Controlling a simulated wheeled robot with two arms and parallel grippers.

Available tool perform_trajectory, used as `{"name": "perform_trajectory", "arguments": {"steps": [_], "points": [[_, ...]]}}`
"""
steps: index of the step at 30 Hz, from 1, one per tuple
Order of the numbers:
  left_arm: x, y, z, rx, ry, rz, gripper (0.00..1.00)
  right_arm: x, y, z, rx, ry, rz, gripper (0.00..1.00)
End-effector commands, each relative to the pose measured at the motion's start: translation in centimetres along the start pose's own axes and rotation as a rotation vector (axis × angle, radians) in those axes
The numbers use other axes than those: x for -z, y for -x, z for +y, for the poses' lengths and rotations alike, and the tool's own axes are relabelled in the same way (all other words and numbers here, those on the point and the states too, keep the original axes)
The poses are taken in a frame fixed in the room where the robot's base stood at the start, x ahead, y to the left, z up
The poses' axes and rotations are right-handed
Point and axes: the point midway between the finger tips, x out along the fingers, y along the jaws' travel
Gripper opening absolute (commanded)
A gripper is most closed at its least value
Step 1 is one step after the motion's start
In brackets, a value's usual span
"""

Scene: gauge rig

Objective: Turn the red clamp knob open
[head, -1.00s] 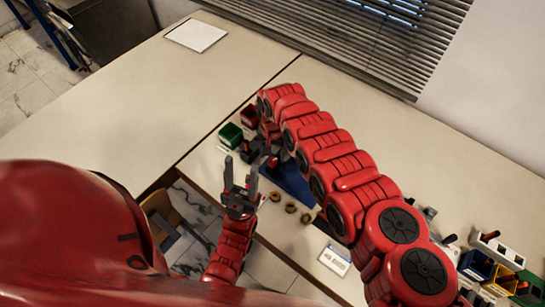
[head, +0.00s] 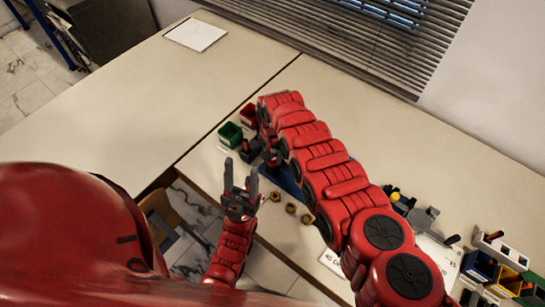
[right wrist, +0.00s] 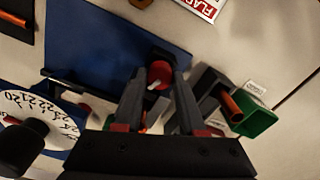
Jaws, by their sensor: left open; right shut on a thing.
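The red clamp knob (right wrist: 160,71), with a pale lever or mark on it, shows in the right wrist view between the two dark fingers of my right gripper (right wrist: 158,80). That gripper is shut on the knob. The knob sits by the edge of a blue plate (right wrist: 90,45); its lower part is hidden by the fingers. In the head view my right arm covers the knob and most of the right gripper. My left gripper (head: 240,187) is open and empty, fingers pointing up in the picture, near the bench's front edge.
A white numbered dial (right wrist: 40,115) is left of the right gripper. A green bin (head: 230,134) and a red bin (head: 249,115) stand beyond the left gripper. Coloured bins (head: 480,267) stand at right. The left bench is mostly clear.

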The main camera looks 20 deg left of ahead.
Motion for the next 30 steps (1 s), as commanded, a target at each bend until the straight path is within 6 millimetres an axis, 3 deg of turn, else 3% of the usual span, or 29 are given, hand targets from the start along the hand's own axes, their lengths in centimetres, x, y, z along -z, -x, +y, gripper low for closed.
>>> {"name": "perform_trajectory", "arguments": {"steps": [5, 16, 25, 26, 30], "points": [[0.0, 0.1, 0.0, 0.0, 0.0, 0.0, 0.5, 0.0, -0.1, 0.0, 0.0, 0.015, 0.0, 0.0], [-0.5, 2.6, 0.1, 0.0, 0.0, 0.0, 0.5, 0.2, -0.1, 0.0, 0.001, 0.407, 0.004, 0.0], [-0.4, 2.5, 0.1, 0.0, 0.0, 0.0, 0.5, 0.1, 0.2, -0.1, 0.001, 0.429, 0.004, 0.0], [-0.4, 2.5, 0.1, 0.0, 0.0, 0.0, 0.5, 0.1, 0.1, -0.1, 0.001, 0.429, 0.003, 0.43], [-0.4, 2.5, 0.1, 0.0, 0.0, 0.0, 0.5, 0.1, 0.1, -0.1, 0.001, 0.428, 0.002, 0.68]]}}
